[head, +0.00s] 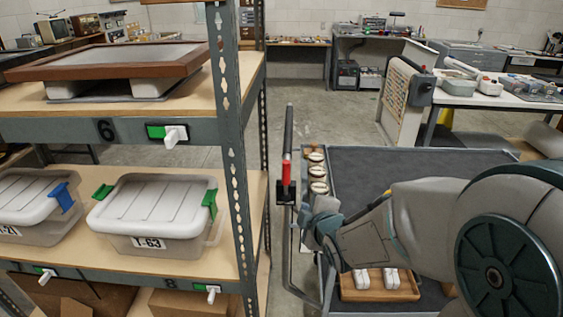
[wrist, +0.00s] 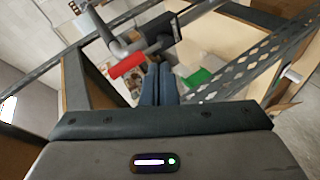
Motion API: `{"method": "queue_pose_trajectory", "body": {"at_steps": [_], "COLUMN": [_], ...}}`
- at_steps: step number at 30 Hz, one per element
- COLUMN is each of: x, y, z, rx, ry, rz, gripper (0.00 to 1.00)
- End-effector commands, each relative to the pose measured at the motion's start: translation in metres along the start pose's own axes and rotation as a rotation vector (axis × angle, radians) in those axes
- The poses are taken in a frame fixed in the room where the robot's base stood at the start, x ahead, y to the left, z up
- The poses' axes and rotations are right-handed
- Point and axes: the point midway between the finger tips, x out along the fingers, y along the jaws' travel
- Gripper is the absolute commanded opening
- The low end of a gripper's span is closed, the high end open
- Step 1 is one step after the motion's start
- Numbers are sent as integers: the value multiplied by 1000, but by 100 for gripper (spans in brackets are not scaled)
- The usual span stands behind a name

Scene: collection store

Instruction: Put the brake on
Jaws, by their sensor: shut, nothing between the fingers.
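The brake is a red lever (head: 286,171) on a black mount on the cart's upright handle bar, at the left end of the cart (head: 420,165). In the head view the lever stands roughly upright along the bar. In the wrist view the red lever (wrist: 127,66) lies just left of my fingertips, with a small gap seen in the picture. My gripper (head: 306,212) is at the cart's handle end, a little below and right of the lever. Its two fingers (wrist: 158,72) are together with nothing between them. I cannot tell whether a finger touches the lever or mount.
A shelf rack (head: 232,130) stands close on the left, with lidded bins (head: 155,205) and a framed board (head: 120,62). The cart carries round items (head: 317,172) and a wooden tray (head: 375,295). A table (head: 480,98) stands behind right. Floor is open beyond the handle.

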Motion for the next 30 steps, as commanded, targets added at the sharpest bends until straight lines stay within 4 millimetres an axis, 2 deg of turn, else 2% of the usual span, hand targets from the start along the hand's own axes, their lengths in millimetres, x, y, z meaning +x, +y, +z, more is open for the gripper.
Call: {"method": "queue_pose_trajectory", "body": {"at_steps": [4, 10, 15, 24, 30], "x": [15, 15, 13, 13, 21], "y": [4, 13, 17, 18, 21], "z": [-27, -53, -60, -61, -64], "rx": [-191, -341, -383, -385, -382], "ry": [148, 256, 284, 285, 285], "rz": [143, 315, 374, 378, 376], "gripper": [0, 0, 0, 0, 0]}}
